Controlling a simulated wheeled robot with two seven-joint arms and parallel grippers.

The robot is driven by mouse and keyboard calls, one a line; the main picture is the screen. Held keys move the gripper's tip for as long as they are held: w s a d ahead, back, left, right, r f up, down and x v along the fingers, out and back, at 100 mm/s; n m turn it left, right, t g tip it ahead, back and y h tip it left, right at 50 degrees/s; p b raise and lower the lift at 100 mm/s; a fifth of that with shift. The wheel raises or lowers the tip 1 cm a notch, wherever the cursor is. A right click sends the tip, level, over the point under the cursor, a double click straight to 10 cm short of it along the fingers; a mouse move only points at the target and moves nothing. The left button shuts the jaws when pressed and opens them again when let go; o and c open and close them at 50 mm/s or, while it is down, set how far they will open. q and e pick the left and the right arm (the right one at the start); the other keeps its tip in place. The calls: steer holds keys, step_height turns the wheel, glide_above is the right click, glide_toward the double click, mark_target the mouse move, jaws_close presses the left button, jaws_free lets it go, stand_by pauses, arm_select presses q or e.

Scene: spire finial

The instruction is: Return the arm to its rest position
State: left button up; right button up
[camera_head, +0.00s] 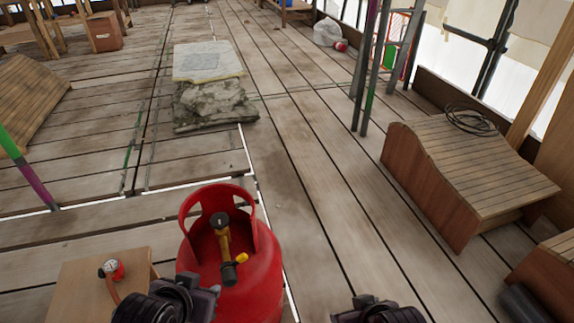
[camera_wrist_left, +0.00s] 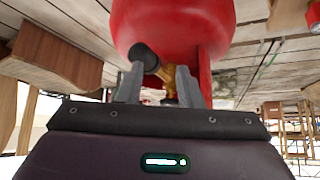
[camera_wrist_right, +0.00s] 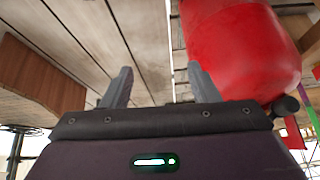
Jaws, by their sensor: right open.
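The red gas cylinder (camera_head: 262,268) stands upright at the bottom centre, with a brass valve (camera_head: 224,243) inside its collar. My left gripper (camera_head: 212,296) is in front of the cylinder, low in the head view. In the left wrist view its two fingers (camera_wrist_left: 158,82) stand apart, with the valve showing between them; I cannot tell whether they touch it. My right gripper (camera_head: 378,305) is at the bottom edge, to the right of the cylinder. In the right wrist view its fingers (camera_wrist_right: 160,82) are wide apart and empty, over floorboards. Most of both arms is hidden.
A stone block (camera_head: 212,105) lies farther back. A curved wooden bench (camera_head: 475,170) with a coiled cable (camera_head: 470,119) stands at right. Floor between is clear.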

arm_select(q)
steer(key=s+a+f+g+y, duration=0.1)
steer(key=s+a+f+g, duration=0.25)
steer(key=s, duration=0.25)
arm_select(e)
steer(key=s+d+r+g+h, duration=0.2)
steer(key=s+d+r, duration=0.15)
steer(key=d, duration=0.25)
arm_select(q)
steer(key=s+f+g+p, duration=0.2)
steer(key=s+f+p, duration=0.1)
steer(key=f+p, duration=1.3)
arm_select(e)
steer(key=s+f+g+p, duration=0.2)
steer(key=s+f+p, duration=0.1)
steer(key=f, duration=1.1)
arm_select(q)
steer(key=s+a+f+g+p, duration=0.1)
steer(key=s+a+p, duration=0.2)
steer(key=s+p, duration=0.9)
steer(key=s, duration=0.7)
steer(key=shift+p, duration=0.3)
arm_select(e)
steer(key=s+d+f, duration=0.1)
steer(key=s, duration=0.8)
steer(key=s+d+f, duration=0.2)
steer(key=s, duration=0.8)
steer(key=shift+d+f+g, duration=0.2)
steer(key=shift+d+g, duration=0.05)
steer(key=shift+g, duration=0.15)
